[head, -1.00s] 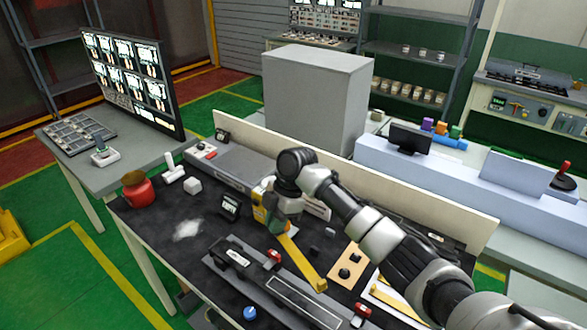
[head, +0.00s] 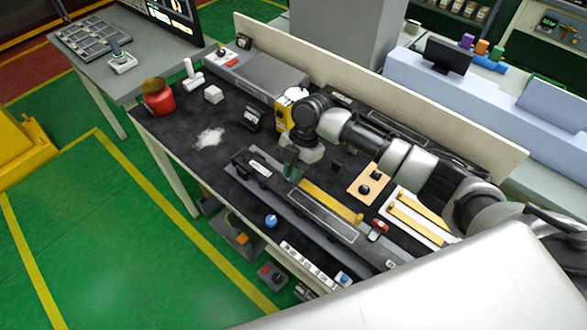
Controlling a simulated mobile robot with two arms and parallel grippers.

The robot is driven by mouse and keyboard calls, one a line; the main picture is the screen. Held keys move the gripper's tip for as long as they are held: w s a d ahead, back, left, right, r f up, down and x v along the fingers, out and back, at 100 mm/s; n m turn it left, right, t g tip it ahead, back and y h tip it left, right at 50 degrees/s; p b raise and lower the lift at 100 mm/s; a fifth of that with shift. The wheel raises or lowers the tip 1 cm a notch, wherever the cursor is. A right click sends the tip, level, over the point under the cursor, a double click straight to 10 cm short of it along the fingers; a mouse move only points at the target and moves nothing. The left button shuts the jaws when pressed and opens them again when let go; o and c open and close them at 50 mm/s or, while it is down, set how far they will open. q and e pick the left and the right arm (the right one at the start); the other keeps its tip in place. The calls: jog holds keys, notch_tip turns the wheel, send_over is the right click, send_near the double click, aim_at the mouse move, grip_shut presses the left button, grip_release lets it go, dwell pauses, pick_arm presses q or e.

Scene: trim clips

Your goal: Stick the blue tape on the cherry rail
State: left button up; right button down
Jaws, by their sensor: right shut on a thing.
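A long yellow strip (head: 330,201) with a knob at its right end runs from my right gripper over the back side of a dark grey rail fixture (head: 262,172). My right gripper (head: 293,171) points down at the strip's left end and is shut on it; the arm and the fingers hide the grip. Strip and fixture run roughly parallel; I cannot tell whether they touch. A pale outlined slot (head: 322,214) lies in front of the strip. I see no blue tape and no cherry-coloured rail. My left gripper is not in view.
A white tray (head: 443,239) with yellow strips lies to the right, next to a red clip (head: 377,231) and a tan board (head: 366,190). A red jar (head: 158,101) stands at the left. A low white wall (head: 420,107) backs the table. The table's left part has free room.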

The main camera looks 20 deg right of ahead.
aim_at(290, 198)
jog(key=shift+f+b, duration=2.35)
jog(key=shift+f, duration=1.25)
jog(key=c, duration=1.1)
grip_release()
jog(key=shift+r, duration=0.15)
